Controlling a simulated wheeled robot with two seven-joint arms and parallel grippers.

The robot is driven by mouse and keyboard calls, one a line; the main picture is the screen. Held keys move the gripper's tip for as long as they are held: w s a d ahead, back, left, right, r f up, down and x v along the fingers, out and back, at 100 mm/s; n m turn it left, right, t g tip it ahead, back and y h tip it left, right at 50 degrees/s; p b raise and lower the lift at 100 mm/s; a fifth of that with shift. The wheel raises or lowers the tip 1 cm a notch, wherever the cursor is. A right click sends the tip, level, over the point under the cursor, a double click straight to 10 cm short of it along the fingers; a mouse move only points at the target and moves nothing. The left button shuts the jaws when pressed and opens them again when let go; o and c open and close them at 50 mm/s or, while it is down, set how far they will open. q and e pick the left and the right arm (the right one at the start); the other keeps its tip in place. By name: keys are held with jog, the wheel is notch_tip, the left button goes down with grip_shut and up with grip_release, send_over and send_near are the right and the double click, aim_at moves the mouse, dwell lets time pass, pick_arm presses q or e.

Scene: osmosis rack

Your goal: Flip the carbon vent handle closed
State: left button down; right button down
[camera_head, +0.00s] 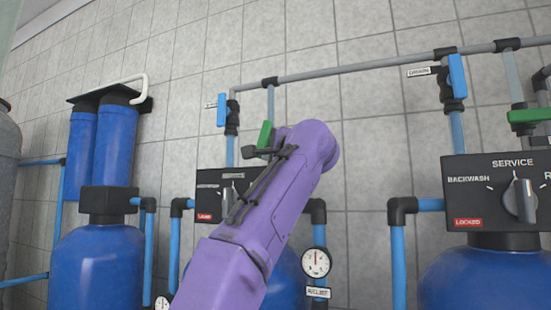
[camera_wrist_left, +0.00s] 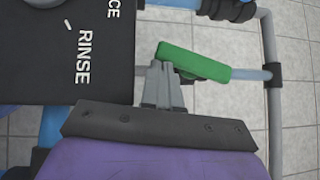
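A green valve handle (camera_head: 265,134) stands upright on the vertical pipe above the middle control box. No readable label names it as the carbon vent. It also shows in the left wrist view (camera_wrist_left: 192,62) as a green bar running to the right. My left gripper (camera_wrist_left: 162,72), on the purple arm, has its two grey fingers close together, with tips right by the handle's left end. Whether they touch it I cannot tell. In the head view this gripper (camera_head: 262,152) is small and dark, just below the handle. My right gripper is out of view.
Blue valve handles (camera_head: 222,110) (camera_head: 457,76) and another green handle (camera_head: 530,115) sit on nearby pipes. A grey pipe (camera_head: 380,67) runs across above. The middle control box (camera_head: 207,190) and right control box (camera_head: 470,205) stand close by. Tiled wall lies behind.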

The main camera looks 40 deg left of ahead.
pick_arm(q)
jog(key=shift+s+d+f, duration=0.1)
jog(key=shift+f, duration=0.05)
jog(key=r+b+v, duration=0.1)
jog(key=b+v, duration=0.3)
jog(key=v, duration=0.6)
jog(key=shift+f, duration=0.4)
